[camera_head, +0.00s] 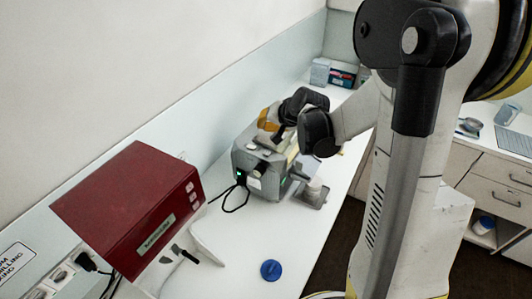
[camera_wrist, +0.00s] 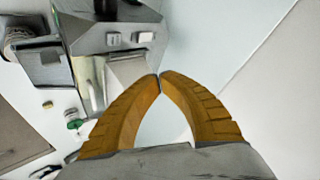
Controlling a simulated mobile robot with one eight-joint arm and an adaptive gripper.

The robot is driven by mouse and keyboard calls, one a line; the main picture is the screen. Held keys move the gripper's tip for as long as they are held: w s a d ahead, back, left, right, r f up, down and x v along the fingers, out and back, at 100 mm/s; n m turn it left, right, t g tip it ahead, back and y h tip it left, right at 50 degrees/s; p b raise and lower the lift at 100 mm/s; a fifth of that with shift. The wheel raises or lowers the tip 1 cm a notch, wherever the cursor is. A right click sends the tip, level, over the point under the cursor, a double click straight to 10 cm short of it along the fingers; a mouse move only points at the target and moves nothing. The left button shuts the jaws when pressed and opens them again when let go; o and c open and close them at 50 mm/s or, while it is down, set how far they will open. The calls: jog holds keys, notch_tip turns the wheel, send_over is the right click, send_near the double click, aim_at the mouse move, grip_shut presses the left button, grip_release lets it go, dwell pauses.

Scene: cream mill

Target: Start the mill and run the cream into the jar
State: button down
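The grey mill (camera_head: 255,180) stands on the white counter in the head view, with a small green light on its front. In the wrist view the mill's metal body (camera_wrist: 125,68) lies just beyond my fingers, with two pale buttons (camera_wrist: 146,37) near its upper edge. My gripper (camera_wrist: 160,75) has its orange fingers closed tip to tip, with nothing visible between them. In the head view it hangs over the top of the mill; I cannot tell if it touches. A pale, jar-like thing (camera_head: 314,186) stands on a grey plate at the mill's right side; my arm partly crowds this area.
A dark red machine (camera_head: 130,205) stands at the left of the counter. A blue lid (camera_head: 271,270) lies on the bare counter in front. Small boxes (camera_head: 321,71) stand at the far end. A black cable (camera_head: 236,207) loops beside the mill.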

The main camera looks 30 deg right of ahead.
aim_at(265, 152)
notch_tip(265, 152, down, 7)
jog(key=b, duration=0.5)
jog(key=shift+f, duration=0.2)
jog(key=shift+f+b, duration=0.6)
jog(key=shift+b, duration=0.1)
dwell(0.5)
jog(key=shift+f+b, duration=0.4)
jog(key=shift+b, duration=0.15)
jog(key=shift+f+b, duration=0.35)
jog(key=shift+b, duration=0.05)
dwell(0.4)
jog(key=shift+r, duration=0.15)
jog(key=shift+r+p, duration=0.5)
jog(key=shift+r, duration=0.15)
jog(key=shift+r, duration=0.1)
